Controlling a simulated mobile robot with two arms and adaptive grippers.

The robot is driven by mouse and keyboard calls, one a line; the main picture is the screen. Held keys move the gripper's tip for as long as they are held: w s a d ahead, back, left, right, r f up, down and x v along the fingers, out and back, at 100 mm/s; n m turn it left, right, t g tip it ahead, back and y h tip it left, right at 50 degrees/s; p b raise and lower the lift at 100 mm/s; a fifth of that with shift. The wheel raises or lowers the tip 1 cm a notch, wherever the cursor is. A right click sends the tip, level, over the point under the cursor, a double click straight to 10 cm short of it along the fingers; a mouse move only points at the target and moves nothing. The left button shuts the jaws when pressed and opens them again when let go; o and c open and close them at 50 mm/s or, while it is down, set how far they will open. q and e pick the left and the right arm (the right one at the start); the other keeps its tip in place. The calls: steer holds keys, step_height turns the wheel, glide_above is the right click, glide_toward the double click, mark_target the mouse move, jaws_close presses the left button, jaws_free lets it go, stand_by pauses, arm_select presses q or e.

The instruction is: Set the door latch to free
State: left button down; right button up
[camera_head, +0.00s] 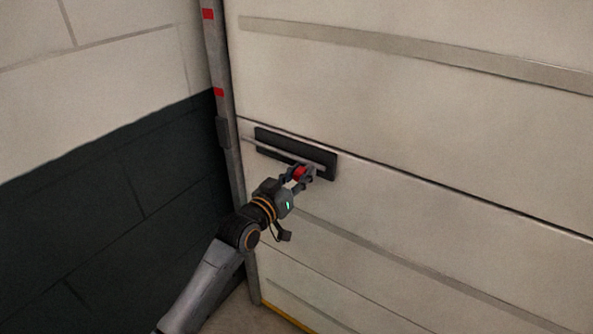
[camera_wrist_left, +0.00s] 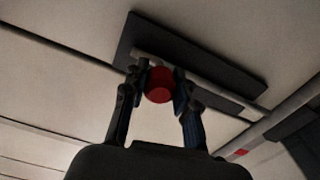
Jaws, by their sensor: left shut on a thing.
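The door latch is a dark plate (camera_head: 268,139) on the pale panelled door, with a light metal bar (camera_head: 262,148) across it and a red knob (camera_head: 299,173) near the plate's right end. My left gripper (camera_head: 300,176) is at the knob, its fingers around it. In the left wrist view the red knob (camera_wrist_left: 159,85) sits between the two fingertips of my left gripper (camera_wrist_left: 160,88), which is shut on it. The bar (camera_wrist_left: 205,82) runs past the knob along the dark plate (camera_wrist_left: 150,35) towards the door post. My right gripper is not in view.
The pale door (camera_head: 420,150) has horizontal seams and strips. A grey post (camera_head: 226,150) with red marks stands at its left edge. A wall (camera_head: 100,190), pale above and dark below, is left of the post. The space right of my left gripper is clear.

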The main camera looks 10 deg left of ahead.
arm_select(q)
steer(key=c, duration=1)
jaws_free()
steer(key=shift+s+d, duration=0.1)
steer(key=shift+d, duration=0.2)
steer(key=shift+s+a+f, duration=0.1)
steer(key=shift+s+a, duration=0.2)
steer(key=shift+s, duration=0.15)
steer(key=v, duration=1.1)
steer(key=shift+d, duration=0.1)
